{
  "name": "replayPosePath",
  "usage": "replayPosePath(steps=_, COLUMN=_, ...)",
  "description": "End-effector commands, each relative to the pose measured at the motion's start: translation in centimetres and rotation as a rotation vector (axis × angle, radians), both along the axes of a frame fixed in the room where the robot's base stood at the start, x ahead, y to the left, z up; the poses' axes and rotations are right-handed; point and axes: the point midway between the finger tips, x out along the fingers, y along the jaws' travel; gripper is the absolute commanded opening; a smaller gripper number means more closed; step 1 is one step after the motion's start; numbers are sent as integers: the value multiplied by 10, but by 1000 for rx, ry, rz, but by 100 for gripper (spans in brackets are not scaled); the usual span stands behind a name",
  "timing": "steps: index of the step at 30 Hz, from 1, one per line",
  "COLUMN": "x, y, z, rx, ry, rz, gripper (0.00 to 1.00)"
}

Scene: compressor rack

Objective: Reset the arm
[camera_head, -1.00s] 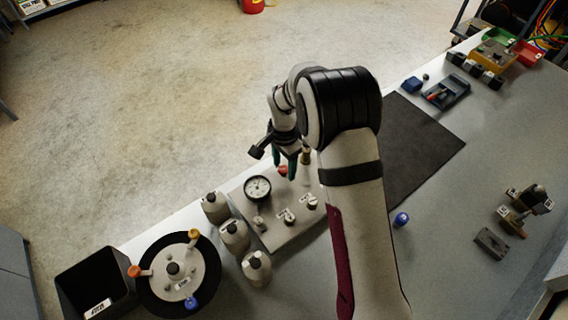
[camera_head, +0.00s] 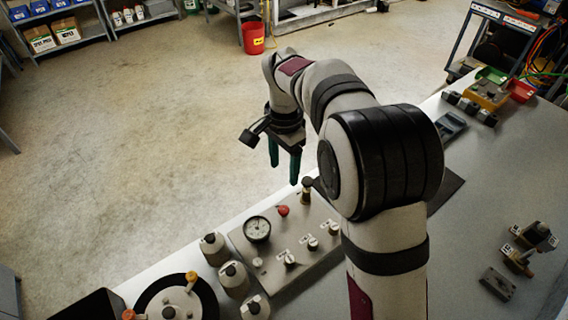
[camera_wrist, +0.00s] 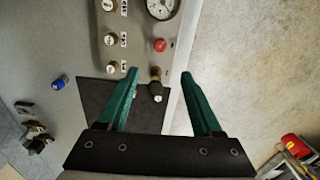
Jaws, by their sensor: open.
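My gripper (camera_head: 284,166) has two green fingers. In the head view it hangs in the air above the table's far edge, behind the control panel (camera_head: 268,268). In the wrist view the gripper (camera_wrist: 158,78) is open, with its fingers apart and nothing held between them. A brass-and-black valve knob (camera_wrist: 155,87) shows below, between the fingers, apart from them. The panel carries a round gauge (camera_head: 257,229), a red button (camera_head: 282,210) and several labelled knobs. My arm hides part of the table and the dark mat.
Several grey bottles (camera_head: 233,278) stand left of the panel, beside a round black-rimmed turntable (camera_head: 150,297). At the right are metal fittings (camera_head: 520,255); at the back right, a yellow box (camera_head: 488,95) and a red bin (camera_head: 521,90). The floor beyond the table is open.

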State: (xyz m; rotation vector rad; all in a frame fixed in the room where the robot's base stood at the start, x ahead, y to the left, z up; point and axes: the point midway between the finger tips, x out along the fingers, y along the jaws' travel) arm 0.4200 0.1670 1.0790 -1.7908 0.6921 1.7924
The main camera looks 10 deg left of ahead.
Motion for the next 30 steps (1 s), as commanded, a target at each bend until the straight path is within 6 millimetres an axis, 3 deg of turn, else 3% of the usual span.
replayPosePath(steps=14, x=0, y=-1, z=4, rx=1, ry=-1, rz=1, gripper=67)
replayPosePath(steps=17, x=-18, y=-20, z=21, rx=12, ry=1, rz=17, gripper=67)
replayPosePath(steps=20, x=-75, y=-65, z=51, rx=45, ry=9, rz=65, gripper=67)
replayPosePath(steps=23, x=-153, y=-105, z=64, rx=87, ry=13, rz=130, gripper=67)
replayPosePath(steps=24, x=-183, y=-115, z=62, rx=102, ry=13, rz=154, gripper=67)
replayPosePath(steps=27, x=-244, y=-129, z=49, rx=134, ry=6, rz=206, gripper=67)
replayPosePath(steps=30, x=-279, y=-132, z=36, rx=154, ry=0, rz=239, gripper=67)
